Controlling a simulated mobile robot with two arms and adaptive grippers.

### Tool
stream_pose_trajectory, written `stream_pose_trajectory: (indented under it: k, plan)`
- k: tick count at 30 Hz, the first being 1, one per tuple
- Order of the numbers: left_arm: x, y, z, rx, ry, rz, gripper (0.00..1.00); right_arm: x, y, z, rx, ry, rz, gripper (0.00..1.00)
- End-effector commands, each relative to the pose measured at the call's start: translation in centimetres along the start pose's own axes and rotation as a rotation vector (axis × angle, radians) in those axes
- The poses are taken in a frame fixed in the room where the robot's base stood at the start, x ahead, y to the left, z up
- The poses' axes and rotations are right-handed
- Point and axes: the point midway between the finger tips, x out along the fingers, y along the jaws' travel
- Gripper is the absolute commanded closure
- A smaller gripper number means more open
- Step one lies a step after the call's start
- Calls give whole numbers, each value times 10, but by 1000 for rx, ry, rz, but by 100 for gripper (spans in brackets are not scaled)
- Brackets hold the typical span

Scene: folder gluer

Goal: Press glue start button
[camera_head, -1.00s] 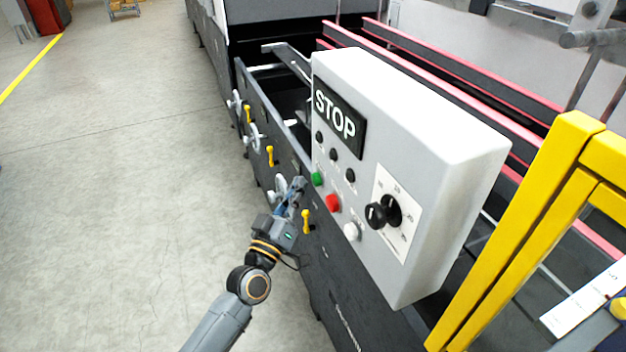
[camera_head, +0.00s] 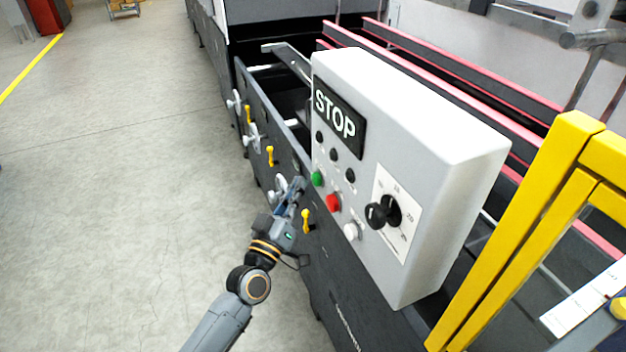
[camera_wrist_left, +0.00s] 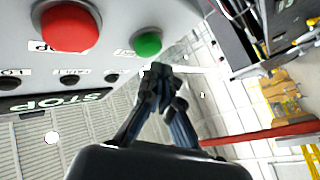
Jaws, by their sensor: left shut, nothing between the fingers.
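A white control box (camera_head: 450,150) with a STOP sign (camera_head: 336,115) is on the machine. On its face are a green button (camera_head: 317,179), a red button (camera_head: 333,203), a white button (camera_head: 351,231) and a black rotary knob (camera_head: 383,212). My left gripper (camera_head: 299,184) is shut and empty, just left of the green button in the head view. In the left wrist view the fingertips (camera_wrist_left: 160,72) are just below the green button (camera_wrist_left: 147,44), seemingly apart from it. The red button (camera_wrist_left: 70,26) is left of it there. My right gripper is not in view.
Several small black buttons (camera_head: 333,154) lie between the sign and the coloured buttons. A yellow guard frame (camera_head: 530,220) stands to the right. Yellow levers (camera_head: 306,222) and handwheels stick out of the machine's dark side. Open floor (camera_head: 120,200) lies to the left.

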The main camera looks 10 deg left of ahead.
Motion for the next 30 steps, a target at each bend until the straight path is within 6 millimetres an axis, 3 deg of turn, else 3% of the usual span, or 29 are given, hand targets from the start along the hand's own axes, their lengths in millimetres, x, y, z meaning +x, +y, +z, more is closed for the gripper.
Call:
stream_pose_trajectory:
  k: [30]
  plan:
    - [9, 7, 6, -1, 0, 0, 100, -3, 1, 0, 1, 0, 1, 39]
